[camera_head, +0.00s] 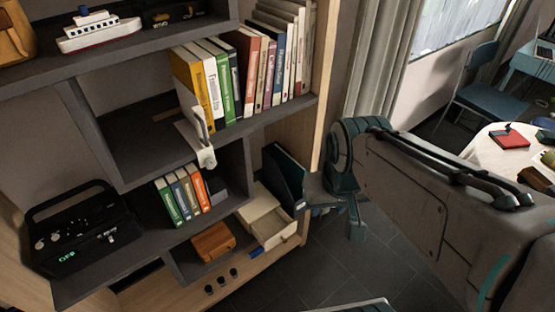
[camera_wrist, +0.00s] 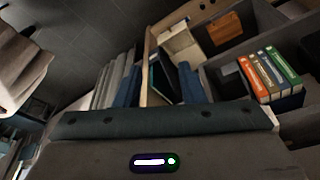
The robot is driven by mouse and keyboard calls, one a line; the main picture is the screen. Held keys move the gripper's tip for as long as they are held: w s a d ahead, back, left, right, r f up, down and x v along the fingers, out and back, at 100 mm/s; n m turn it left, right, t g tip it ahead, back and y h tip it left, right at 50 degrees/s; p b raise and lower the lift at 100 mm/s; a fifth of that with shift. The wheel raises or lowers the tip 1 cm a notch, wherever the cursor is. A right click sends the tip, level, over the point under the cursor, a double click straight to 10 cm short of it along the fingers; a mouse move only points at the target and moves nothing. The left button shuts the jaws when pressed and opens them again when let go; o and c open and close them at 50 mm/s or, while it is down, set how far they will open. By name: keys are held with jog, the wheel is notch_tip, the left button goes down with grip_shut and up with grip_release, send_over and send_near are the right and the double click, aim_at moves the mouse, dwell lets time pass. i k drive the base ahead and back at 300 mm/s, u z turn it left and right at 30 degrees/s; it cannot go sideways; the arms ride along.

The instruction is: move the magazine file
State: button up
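The magazine file (camera_head: 284,177) is a dark teal upright holder in the lower right compartment of the shelf unit, next to the light wood side panel. In the wrist view the file (camera_wrist: 161,80) shows as a dark shape with a pale edge, between my two blue fingers. My gripper (camera_head: 313,194) reaches in from the right, close to the file's front. In the wrist view my gripper (camera_wrist: 160,88) has its fingers spread apart. Whether either finger touches the file cannot be told. The file's lower part is partly hidden by the gripper body in the wrist view.
Small coloured books (camera_head: 182,193) stand left of the file. A cream open box (camera_head: 265,219) and a brown box (camera_head: 213,242) sit below. Tall books (camera_head: 250,75) fill the shelf above. The wood side panel (camera_head: 320,90) is close to my gripper. Dark floor (camera_head: 315,265) is free in front.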

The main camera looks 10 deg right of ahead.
aim_at(273, 182)
jog(key=z, duration=0.45)
jog(key=i, duration=0.35)
jog(key=z, duration=0.3)
